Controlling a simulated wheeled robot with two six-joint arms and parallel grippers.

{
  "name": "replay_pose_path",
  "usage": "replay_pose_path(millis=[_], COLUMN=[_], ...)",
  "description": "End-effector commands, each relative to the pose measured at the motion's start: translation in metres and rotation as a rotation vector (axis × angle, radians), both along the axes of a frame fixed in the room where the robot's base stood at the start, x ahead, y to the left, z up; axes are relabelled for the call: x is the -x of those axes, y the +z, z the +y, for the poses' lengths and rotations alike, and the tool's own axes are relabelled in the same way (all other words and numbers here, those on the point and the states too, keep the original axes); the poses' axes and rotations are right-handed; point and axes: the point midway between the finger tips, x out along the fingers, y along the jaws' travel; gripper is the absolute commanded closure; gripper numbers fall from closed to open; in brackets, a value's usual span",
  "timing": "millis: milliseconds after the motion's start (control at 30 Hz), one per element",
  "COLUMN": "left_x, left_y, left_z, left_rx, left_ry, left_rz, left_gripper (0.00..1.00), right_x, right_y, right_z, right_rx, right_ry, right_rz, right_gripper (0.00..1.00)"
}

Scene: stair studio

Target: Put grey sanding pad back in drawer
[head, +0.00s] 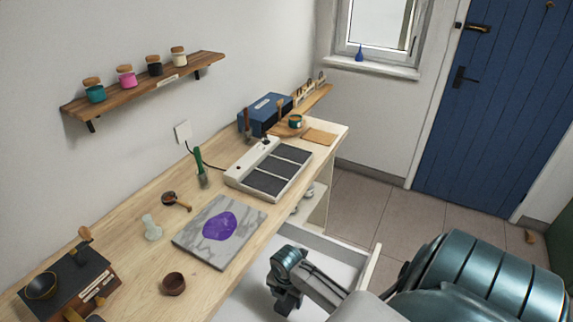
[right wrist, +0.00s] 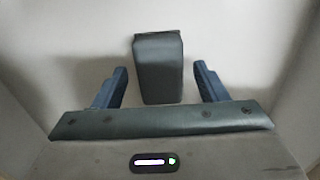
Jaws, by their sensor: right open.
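The grey sanding pad (right wrist: 158,68), a dark grey block, lies on a pale surface that looks like the drawer's floor in the right wrist view. The drawer (head: 335,248) is pulled open under the workbench, with a white inside. My right gripper (head: 284,297) is over or in the drawer. In the right wrist view its two blue fingers (right wrist: 158,85) stand apart on either side of the pad, with gaps to both sides. The pad is not visible in the head view, where my arm hides part of the drawer. My left gripper is not in view.
The workbench (head: 135,215) carries a stone slab (head: 190,238) with a purple patch, a white sander-like unit (head: 243,168), a wooden bowl (head: 174,284) and a blue box (head: 264,113). A wall shelf (head: 140,90) holds several jars.

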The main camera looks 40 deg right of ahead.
Motion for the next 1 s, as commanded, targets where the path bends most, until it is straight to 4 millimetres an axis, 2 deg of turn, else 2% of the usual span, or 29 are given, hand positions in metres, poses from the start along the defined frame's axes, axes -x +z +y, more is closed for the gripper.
replay_pose_path(millis=[167,267,700,833,1000], left_x=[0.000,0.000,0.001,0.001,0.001], left_y=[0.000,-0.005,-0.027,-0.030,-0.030], left_z=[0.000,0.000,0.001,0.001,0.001], left_rx=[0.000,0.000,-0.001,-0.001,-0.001], left_ry=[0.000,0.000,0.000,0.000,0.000], left_rz=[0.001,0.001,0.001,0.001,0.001], left_gripper=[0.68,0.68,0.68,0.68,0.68], right_x=[0.000,-0.001,-0.001,-0.001,0.000], right_y=[0.004,0.014,0.101,0.116,0.122], right_z=[0.000,-0.001,-0.001,-0.001,0.000], right_rx=[0.001,0.002,0.003,0.001,0.000], right_ry=[0.000,0.001,0.002,0.000,0.000], right_rz=[-0.001,-0.004,-0.004,-0.002,0.000], right_gripper=[0.34,0.34,0.34,0.34,0.34])
